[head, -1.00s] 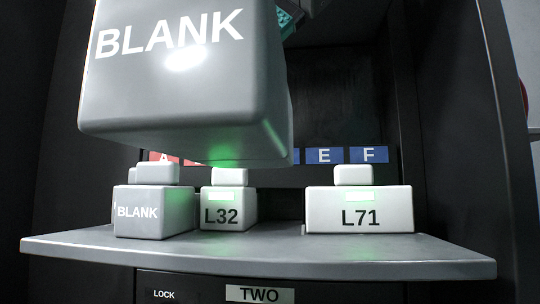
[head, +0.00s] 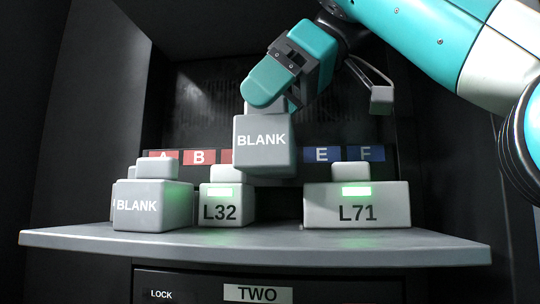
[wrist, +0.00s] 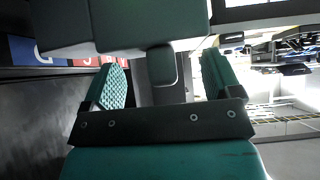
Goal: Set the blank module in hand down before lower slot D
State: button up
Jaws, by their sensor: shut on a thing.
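My gripper (head: 272,92) is shut on the knob of a grey blank module (head: 262,140) and holds it upright, just above the shelf's middle. In the wrist view the module (wrist: 150,22) lies beyond my fingers (wrist: 163,80), its knob between them. In the head view the held module hides the label for D and part of the red label left of it. It hangs between the white L32 module (head: 221,213) and the white L71 module (head: 358,213). I cannot tell its exact gap to the shelf or these modules.
The grey shelf (head: 250,252) carries another blank module (head: 150,207) at left, with more of a module partly hidden behind it. Labels A, B (head: 199,157), E (head: 322,154) and F (head: 366,153) line the back. Bare shelf shows between L32 and L71.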

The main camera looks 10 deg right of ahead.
aim_at(255, 172)
jog(key=f+b, duration=0.2)
jog(key=f, duration=0.1)
jog(key=f+b, duration=0.2)
jog(key=f, duration=0.1)
jog(key=shift+s+a+f, duration=0.1)
jog(key=shift+s+f, duration=0.1)
jog(key=shift+f, duration=0.1)
jog(key=shift+w+f, duration=0.15)
jog(key=shift+f, duration=0.1)
jog(key=shift+r, duration=0.15)
jog(key=o, duration=1.7)
jog(key=p+v, duration=0.5)
jog(key=v, duration=0.2)
jog(key=shift+w+r, duration=0.1)
jog(key=shift+r, duration=0.15)
jog(key=shift+d, duration=0.25)
